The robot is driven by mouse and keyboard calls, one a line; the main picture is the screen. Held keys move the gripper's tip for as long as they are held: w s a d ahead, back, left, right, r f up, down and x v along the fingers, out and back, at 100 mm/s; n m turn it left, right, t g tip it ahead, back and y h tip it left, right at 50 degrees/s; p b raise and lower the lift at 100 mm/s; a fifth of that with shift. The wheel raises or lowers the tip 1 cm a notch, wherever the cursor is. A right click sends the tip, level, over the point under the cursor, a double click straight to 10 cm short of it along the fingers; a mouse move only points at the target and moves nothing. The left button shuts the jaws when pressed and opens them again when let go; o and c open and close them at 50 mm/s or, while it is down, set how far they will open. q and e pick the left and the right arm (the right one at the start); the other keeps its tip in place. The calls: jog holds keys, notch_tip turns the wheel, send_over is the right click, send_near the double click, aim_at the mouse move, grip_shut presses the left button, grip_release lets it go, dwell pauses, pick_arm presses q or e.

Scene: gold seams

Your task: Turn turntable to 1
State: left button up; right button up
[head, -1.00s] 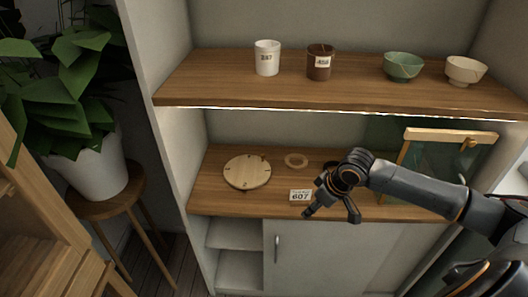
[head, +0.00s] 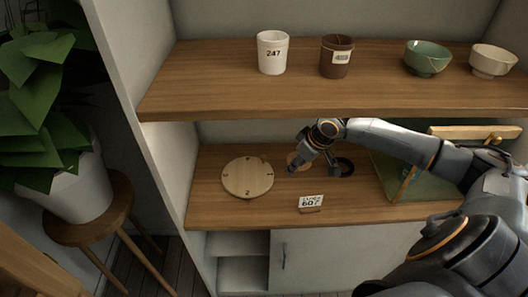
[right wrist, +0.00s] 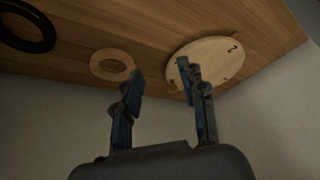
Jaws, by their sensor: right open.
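The turntable (head: 247,178) is a round pale wooden disc with small dark marks around its face. It lies on the lower shelf, left of centre. In the right wrist view the turntable (right wrist: 212,58) shows a numeral 2 near its edge. My right gripper (head: 313,170) is open and empty over the lower shelf, to the right of the turntable and apart from it in the head view. In the right wrist view the fingers of my right gripper (right wrist: 160,70) are spread, one overlapping the disc's near edge. My left gripper is not in view.
A wooden ring (right wrist: 93,64) and a black ring (head: 345,166) lie right of the turntable. The upper shelf (head: 220,88) with cups and bowls is overhead. A framed green pane (head: 400,180) stands right.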

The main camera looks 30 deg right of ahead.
jog(key=w+a, duration=0.1)
jog(key=w, duration=0.4)
jog(key=p, duration=0.1)
send_near(264, 157)
jog(key=x, duration=0.2)
jog(key=shift+w+f, duration=0.15)
jog(key=shift+f, duration=0.2)
jog(key=x, duration=0.4)
jog(key=shift+w+f, duration=0.25)
jog(key=shift+f, duration=0.3)
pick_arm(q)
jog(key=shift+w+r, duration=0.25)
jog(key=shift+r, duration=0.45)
pick_arm(e)
grip_shut()
